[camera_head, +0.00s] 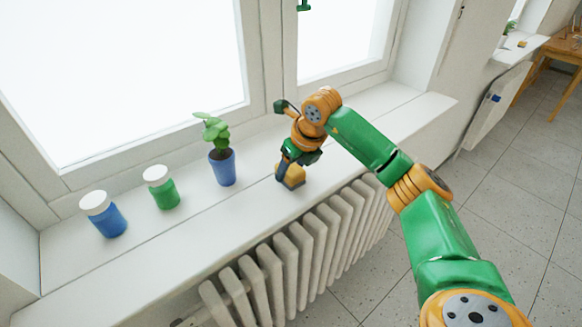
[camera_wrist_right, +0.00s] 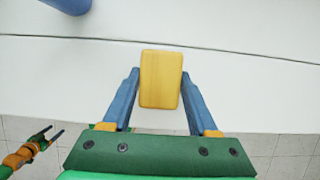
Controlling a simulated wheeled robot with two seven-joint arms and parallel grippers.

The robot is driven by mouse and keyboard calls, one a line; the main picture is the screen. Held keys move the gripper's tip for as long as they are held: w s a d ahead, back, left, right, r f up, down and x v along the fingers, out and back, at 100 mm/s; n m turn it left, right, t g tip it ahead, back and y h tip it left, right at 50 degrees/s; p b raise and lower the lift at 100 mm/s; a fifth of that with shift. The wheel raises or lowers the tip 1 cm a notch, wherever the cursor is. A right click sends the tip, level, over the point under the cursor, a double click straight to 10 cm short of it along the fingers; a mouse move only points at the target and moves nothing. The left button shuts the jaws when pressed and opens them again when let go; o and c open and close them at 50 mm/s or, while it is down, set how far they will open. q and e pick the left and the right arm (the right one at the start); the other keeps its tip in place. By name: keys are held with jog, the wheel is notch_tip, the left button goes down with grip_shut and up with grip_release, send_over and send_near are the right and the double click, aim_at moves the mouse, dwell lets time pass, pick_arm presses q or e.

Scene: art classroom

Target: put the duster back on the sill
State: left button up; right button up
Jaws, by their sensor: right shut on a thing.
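The duster is a yellow block (camera_head: 293,174) with a darker underside, low at the sill's front part, right of the plant pot. My right gripper (camera_head: 284,170) is shut on it; in the wrist view the duster (camera_wrist_right: 161,80) sits between the two blue fingers. The white sill (camera_head: 235,205) runs under the window, and its surface (camera_wrist_right: 230,75) is below the duster in the wrist view. Whether the duster touches the sill, I cannot tell. My left gripper (camera_wrist_right: 50,134) shows small at the wrist view's lower left, empty with its fingers apart.
On the sill to the left stand a blue jar (camera_head: 104,216), a green jar (camera_head: 162,189) and a plant in a blue pot (camera_head: 222,168). A ribbed radiator (camera_head: 300,245) is below the sill's front edge. The sill right of my gripper is clear.

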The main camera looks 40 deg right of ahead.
jog(key=o, duration=1.2)
jog(key=v, duration=1.2)
jog(key=shift+s, duration=0.15)
